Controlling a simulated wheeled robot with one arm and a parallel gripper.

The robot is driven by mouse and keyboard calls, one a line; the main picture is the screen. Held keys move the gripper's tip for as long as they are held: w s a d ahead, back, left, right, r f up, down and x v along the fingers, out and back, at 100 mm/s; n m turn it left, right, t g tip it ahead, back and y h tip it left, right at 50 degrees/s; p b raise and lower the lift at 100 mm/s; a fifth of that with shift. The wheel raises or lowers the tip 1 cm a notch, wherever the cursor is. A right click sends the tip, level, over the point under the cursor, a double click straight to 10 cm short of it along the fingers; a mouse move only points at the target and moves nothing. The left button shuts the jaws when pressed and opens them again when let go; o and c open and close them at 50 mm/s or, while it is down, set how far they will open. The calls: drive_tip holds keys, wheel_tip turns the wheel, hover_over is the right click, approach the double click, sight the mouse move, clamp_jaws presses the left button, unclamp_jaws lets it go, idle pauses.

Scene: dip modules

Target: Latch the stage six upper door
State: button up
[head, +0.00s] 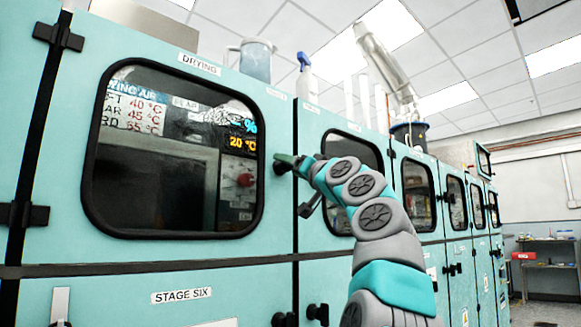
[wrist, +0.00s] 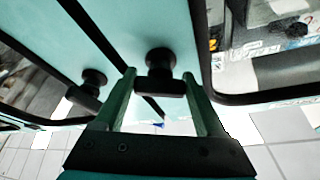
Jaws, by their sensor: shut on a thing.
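The stage six upper door (head: 60,170) is a teal panel with a black-rimmed window, marked DRYING, above the STAGE SIX label (head: 182,295). It looks flush with the cabinet front. Its black latch handle (head: 279,167) is at the door's right edge, partly hidden by my gripper (head: 292,161). In the wrist view, the T-shaped handle (wrist: 160,84) sits between the two green fingers of my gripper (wrist: 159,76), its crossbar reaching from finger to finger. My gripper is shut on this handle. I cannot tell from the pictures whether the latch is engaged.
A neighbouring door's black latch (wrist: 88,88) is close beside my gripper, across the dark seam. Two lower latches (head: 318,313) stick out beneath. More teal cabinets (head: 415,185) run away to the right. A spray bottle (head: 305,77) and a jug (head: 256,62) stand on top.

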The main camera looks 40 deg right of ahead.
drive_tip(key=shift+m+h+p, duration=0.4)
drive_tip(key=shift+m+p, duration=0.05)
drive_tip(key=shift+m, duration=0.65)
drive_tip(key=shift+r+m+p, duration=0.1)
drive_tip(key=shift+m+p, duration=0.2)
drive_tip(key=shift+m, duration=0.1)
drive_tip(key=m+p, duration=0.1)
drive_tip(key=m+g+h+p, duration=0.1)
drive_tip(key=shift+a+r+m+p, duration=0.1)
drive_tip(key=shift+r+m+p, duration=0.15)
drive_tip(key=shift+m+p, duration=0.05)
drive_tip(key=m, duration=0.1)
drive_tip(key=m+g+h+p, duration=0.1)
drive_tip(key=m, duration=0.2)
drive_tip(key=shift+f+g, duration=0.25)
drive_tip(key=shift+g, duration=0.15)
drive_tip(key=shift+m+g+h, duration=0.4)
drive_tip(key=shift+m+g, duration=0.3)
drive_tip(key=shift+m, duration=1.2)
drive_tip(key=shift+m+g, duration=0.3)
drive_tip(key=shift+m, duration=0.6)
drive_tip(key=o, duration=1.3)
